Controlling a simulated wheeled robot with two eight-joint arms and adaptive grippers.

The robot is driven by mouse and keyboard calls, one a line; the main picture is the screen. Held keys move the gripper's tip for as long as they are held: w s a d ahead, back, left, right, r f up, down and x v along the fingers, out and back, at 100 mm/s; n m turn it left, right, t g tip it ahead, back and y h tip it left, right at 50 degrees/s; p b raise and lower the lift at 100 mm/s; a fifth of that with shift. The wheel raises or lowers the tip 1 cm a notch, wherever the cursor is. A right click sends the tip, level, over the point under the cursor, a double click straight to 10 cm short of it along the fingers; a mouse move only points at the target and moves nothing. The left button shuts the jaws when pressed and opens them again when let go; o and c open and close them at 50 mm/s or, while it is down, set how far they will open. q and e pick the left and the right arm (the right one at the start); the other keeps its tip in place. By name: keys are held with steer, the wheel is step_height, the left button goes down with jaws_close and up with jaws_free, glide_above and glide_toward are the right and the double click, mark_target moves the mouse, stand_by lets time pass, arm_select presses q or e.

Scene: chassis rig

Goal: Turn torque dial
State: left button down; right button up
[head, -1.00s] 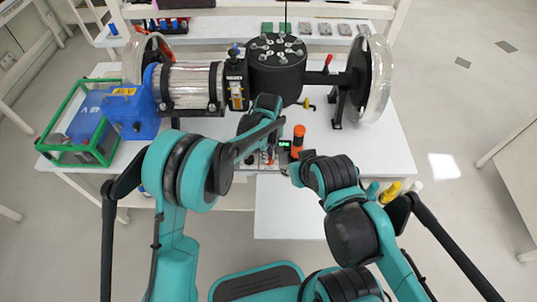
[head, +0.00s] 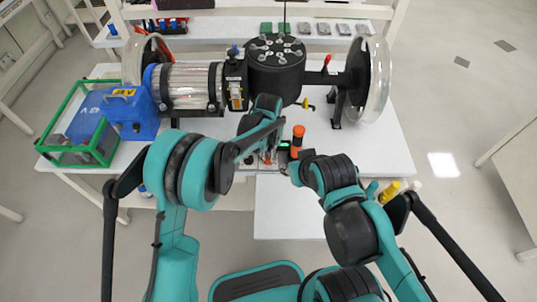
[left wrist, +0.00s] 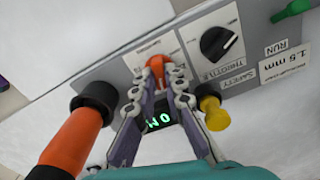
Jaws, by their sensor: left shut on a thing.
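The grey control panel (left wrist: 105,72) fills the left wrist view, its labels upside down. An orange dial (left wrist: 157,64) sits on it between the fingertips of my left gripper (left wrist: 163,82). The gripper is shut on this dial, and the fingers hide part of it and its label. A black throttle knob (left wrist: 216,43) is beside it. A green-lit display (left wrist: 158,121) shows between the fingers. In the head view my left gripper (head: 267,158) reaches down to the panel at the table's front edge. My right arm bends in from the right, and its gripper cannot be made out.
A yellow knob (left wrist: 212,111) is close by one finger, and an orange-handled lever (left wrist: 72,142) stands on the other side. In the head view, the black hub with its shaft rig (head: 275,68) stands behind. A blue box (head: 130,110) and green-framed case (head: 85,140) are at left.

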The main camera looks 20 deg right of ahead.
arm_select(q)
steer(key=shift+m, duration=0.6)
steer(key=c, duration=1.6)
jaws_free()
step_height(320, 180, up, 12)
